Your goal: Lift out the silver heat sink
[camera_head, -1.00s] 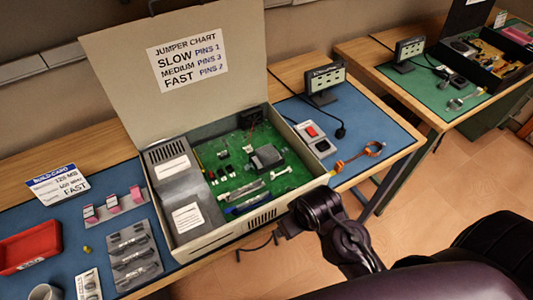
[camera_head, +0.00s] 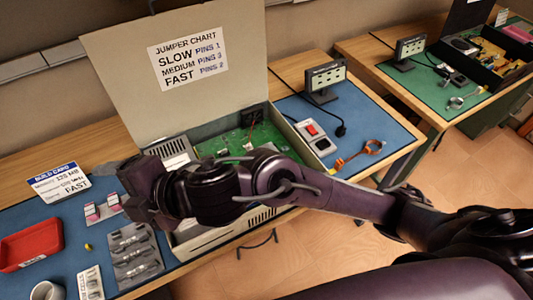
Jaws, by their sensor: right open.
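The open beige computer case (camera_head: 215,236) stands on the blue mat, its lid raised at the back. Part of its green circuit board (camera_head: 262,134) shows above my right arm. The silver heat sink cannot be made out, as my arm covers the middle of the board. My right gripper (camera_head: 138,200) is open, at the left end of the case and beside the pink-topped modules (camera_head: 113,203). Its fingertips are dark and hard to separate, and I see nothing between them. My left gripper is not in view.
A red tray (camera_head: 32,246), a grey tray of parts (camera_head: 134,255) and a build card (camera_head: 58,183) lie left of the case. A switch box (camera_head: 314,138), an orange strap (camera_head: 358,156) and a small display (camera_head: 326,78) are to the right. The raised lid (camera_head: 130,75) blocks the back.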

